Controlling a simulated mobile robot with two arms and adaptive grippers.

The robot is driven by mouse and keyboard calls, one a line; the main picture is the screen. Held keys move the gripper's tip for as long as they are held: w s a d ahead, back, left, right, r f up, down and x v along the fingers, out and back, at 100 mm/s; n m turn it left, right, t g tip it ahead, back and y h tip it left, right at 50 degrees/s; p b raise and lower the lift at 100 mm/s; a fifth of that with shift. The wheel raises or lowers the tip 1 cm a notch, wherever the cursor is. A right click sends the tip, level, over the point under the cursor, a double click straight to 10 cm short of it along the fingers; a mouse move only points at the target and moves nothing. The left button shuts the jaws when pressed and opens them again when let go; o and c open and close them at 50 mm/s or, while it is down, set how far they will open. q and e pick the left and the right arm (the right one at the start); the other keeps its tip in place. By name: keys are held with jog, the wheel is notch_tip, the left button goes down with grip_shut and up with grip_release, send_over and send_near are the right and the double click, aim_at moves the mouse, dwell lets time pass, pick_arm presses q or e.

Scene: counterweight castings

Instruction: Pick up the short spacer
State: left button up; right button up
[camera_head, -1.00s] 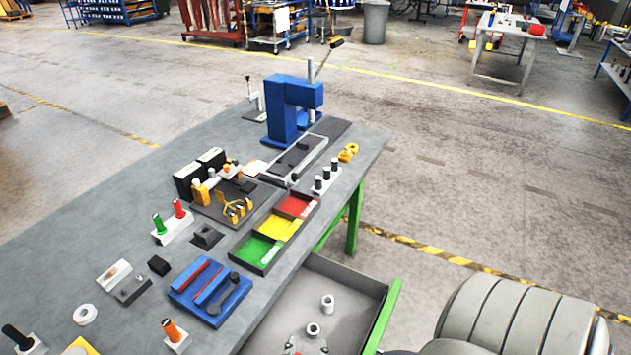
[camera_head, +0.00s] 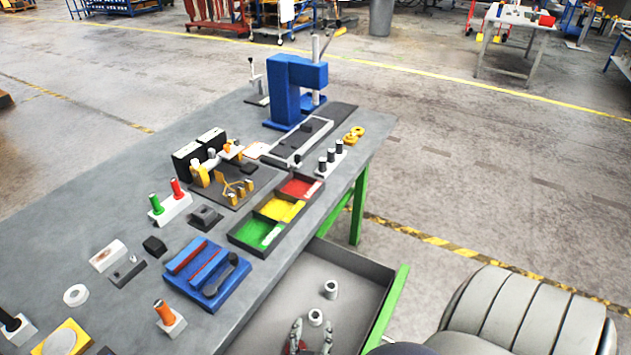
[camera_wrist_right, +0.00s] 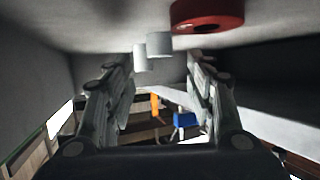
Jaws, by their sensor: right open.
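Two pale hollow cylinders stand upright in the open drawer. The nearer one (camera_head: 316,317) looks shorter and squatter, so I take it as the short spacer; it also shows in the right wrist view (camera_wrist_right: 159,44). The taller one (camera_head: 331,289) stands just beyond it and also shows in the right wrist view (camera_wrist_right: 140,58). My right gripper (camera_head: 311,334) is low in the drawer, on the near side of the short spacer. In the right wrist view its fingers (camera_wrist_right: 157,66) are apart, with nothing gripped between them. My left gripper is not in view.
The grey drawer (camera_head: 378,310) has raised walls around the spacers. A red disc with a hole (camera_wrist_right: 207,15) lies close by in the right wrist view. The workbench (camera_head: 75,225) beside the drawer carries a blue tray (camera_head: 207,300), a three-colour bin and a blue press.

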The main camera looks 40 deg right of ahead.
aim_at(318, 312)
jog(key=shift+w+d+f, duration=0.1)
jog(key=shift+w+d, duration=0.15)
jog(key=shift+d, duration=0.05)
jog(key=shift+w+d+f+p, duration=0.15)
jog(key=shift+w+d+p, duration=0.1)
jog(key=shift+d+p, duration=0.25)
jog(key=p+x, duration=0.1)
jog(key=x, duration=0.2)
jog(key=shift+s+f, duration=0.15)
jog(key=shift+s, duration=0.05)
jog(key=shift+w+d+f, duration=0.3)
jog(key=shift+d+f, duration=0.05)
jog(key=shift+d, duration=0.05)
jog(key=shift+c, duration=0.6)
jog(key=c, duration=1.1)
